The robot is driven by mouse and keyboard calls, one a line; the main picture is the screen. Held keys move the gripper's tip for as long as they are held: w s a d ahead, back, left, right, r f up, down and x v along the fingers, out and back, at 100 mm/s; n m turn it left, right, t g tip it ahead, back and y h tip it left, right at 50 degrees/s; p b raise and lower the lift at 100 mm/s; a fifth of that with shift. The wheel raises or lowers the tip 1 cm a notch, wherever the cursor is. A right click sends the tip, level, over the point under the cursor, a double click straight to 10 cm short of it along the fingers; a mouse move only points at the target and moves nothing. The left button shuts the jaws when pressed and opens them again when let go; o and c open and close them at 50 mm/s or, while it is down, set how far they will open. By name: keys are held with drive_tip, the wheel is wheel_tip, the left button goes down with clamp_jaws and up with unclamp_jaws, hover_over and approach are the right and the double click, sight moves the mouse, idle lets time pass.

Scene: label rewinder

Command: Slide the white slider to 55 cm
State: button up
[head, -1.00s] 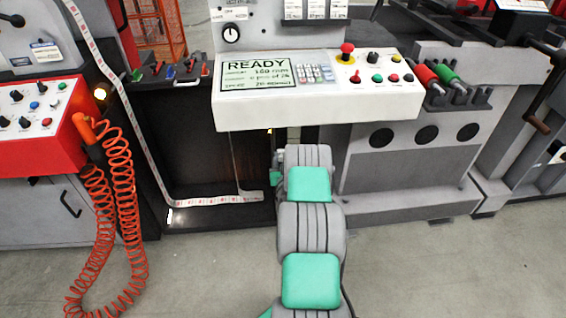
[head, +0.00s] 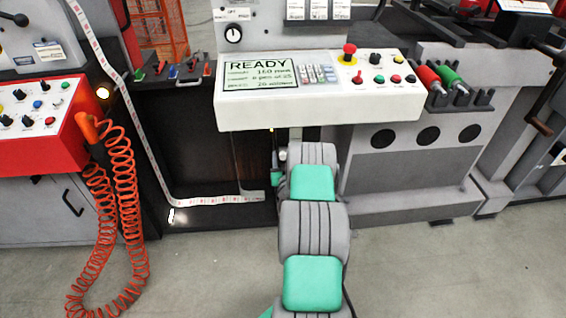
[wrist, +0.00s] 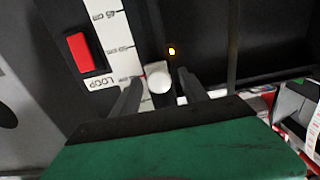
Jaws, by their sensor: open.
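The white slider (wrist: 158,78) shows in the wrist view as a pale rounded knob beside a white scale strip (wrist: 122,30). The strip carries marks of 45 cm and 50 cm, and a lower mark is partly hidden by a finger. The slider stands just below the 50 cm mark in the picture, near that lower mark; its exact reading is unclear. My gripper (wrist: 160,88) is open, with one finger on each side of the knob. I cannot tell whether either finger touches it. In the head view the gripper and slider are hidden behind my arm and below the console.
A red rocker switch (wrist: 81,52) and a LOOP label (wrist: 103,82) lie left of the scale. In the head view the console (head: 318,92) overhangs my arm. Orange coiled hose (head: 120,190) hangs at left.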

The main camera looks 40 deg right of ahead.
drive_tip(key=b+v, duration=0.1)
drive_tip(key=v, duration=0.5)
drive_tip(key=shift+s+a+b, duration=0.15)
drive_tip(key=shift+a+b, duration=0.15)
drive_tip(key=shift+s, duration=0.1)
